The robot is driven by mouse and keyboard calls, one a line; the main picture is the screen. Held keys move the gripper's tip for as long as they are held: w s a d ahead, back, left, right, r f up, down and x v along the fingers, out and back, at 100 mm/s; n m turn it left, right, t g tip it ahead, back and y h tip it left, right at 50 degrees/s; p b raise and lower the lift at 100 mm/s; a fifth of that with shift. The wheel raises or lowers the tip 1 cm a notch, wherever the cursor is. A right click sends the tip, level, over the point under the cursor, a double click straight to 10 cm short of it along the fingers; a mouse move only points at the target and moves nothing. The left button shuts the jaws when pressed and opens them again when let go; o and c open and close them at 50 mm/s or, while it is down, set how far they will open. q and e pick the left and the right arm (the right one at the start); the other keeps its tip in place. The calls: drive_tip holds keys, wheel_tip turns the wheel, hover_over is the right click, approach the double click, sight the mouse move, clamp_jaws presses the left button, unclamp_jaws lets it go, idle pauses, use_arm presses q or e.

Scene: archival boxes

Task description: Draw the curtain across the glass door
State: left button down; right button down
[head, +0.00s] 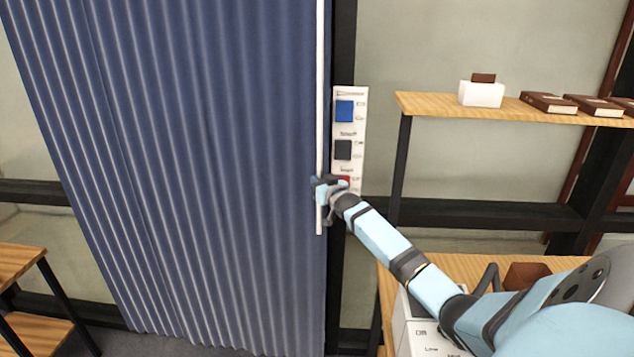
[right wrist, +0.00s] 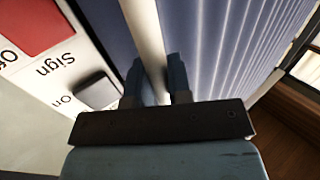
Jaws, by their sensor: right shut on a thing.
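A blue pleated curtain (head: 200,150) hangs in the left half of the head view, spread out, with its right edge by a dark upright post (head: 342,50). A thin white pull rod (head: 320,100) runs down that edge. My right gripper (head: 325,188) is shut on the rod near its lower end. In the right wrist view, the rod (right wrist: 143,25) passes between the fingers (right wrist: 157,85), with the curtain (right wrist: 220,45) close on the right. Whatever is behind the curtain, including any glass door, is hidden. My left gripper is not in view.
A white switch panel (head: 346,125) with coloured switches is mounted just right of the rod, close to my right gripper. A wooden shelf (head: 430,103) with boxes stands at the right. A wooden stand (head: 20,262) is at the lower left.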

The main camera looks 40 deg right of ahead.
drive_tip(key=shift+d, duration=0.1)
drive_tip(key=c, duration=1.2)
unclamp_jaws()
drive_tip(key=shift+s, duration=0.1)
drive_tip(key=shift+o, duration=0.6)
drive_tip(key=shift+s+d, duration=0.1)
drive_tip(key=shift+d, duration=0.05)
drive_tip(key=b+v, duration=0.2)
drive_tip(key=v, duration=1.2)
